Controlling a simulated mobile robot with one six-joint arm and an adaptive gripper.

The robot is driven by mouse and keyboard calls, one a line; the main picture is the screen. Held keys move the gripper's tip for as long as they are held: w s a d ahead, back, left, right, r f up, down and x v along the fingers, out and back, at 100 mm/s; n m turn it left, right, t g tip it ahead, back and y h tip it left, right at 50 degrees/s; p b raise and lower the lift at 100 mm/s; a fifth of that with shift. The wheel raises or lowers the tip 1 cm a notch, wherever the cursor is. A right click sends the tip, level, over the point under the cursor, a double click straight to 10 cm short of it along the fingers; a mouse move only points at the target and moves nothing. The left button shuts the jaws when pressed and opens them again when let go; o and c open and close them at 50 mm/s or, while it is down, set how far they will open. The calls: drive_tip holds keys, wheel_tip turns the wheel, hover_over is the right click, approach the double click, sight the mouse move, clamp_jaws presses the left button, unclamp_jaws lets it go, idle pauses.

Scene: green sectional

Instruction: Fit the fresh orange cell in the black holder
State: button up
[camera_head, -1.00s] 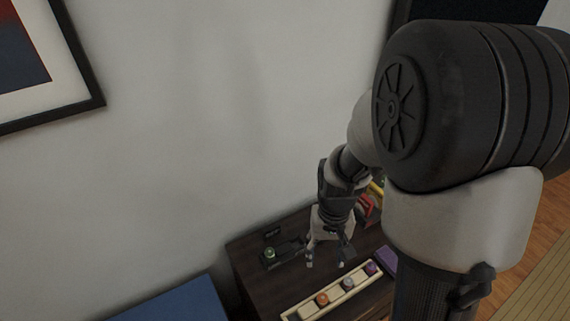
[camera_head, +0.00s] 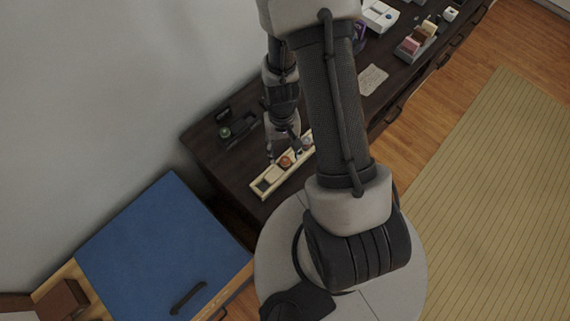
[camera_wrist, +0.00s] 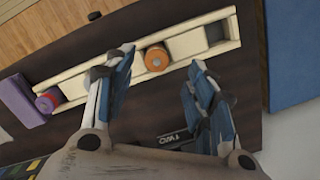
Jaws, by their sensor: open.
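The orange cell (camera_wrist: 157,58) stands in a compartment of the long cream tray (camera_wrist: 185,47); in the head view the orange cell (camera_head: 286,162) is near the tray's middle. My gripper (camera_wrist: 161,66) is open and empty, its blue-padded fingers apart on either side of the orange cell in the wrist picture. I cannot tell how high above it they are. My gripper also shows over the tray in the head view (camera_head: 284,155). The black holder (camera_head: 241,131) lies on the dark cabinet top behind the tray, with a green-topped cell (camera_head: 225,132) at its left end.
A pink-red cell (camera_wrist: 48,100) is at the tray's other end, beside a purple block (camera_wrist: 22,101). A compartment (camera_wrist: 217,33) at the near end is empty. A small black plate with white lettering (camera_wrist: 178,138) is partly hidden by my gripper. A blue-topped surface (camera_head: 150,245) adjoins the cabinet.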

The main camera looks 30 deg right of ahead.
sight(285, 160)
drive_tip(key=shift+s+d+f+b, duration=0.15)
drive_tip(key=shift+f+b, duration=0.95)
drive_tip(key=shift+f, duration=1.65)
clamp_jaws()
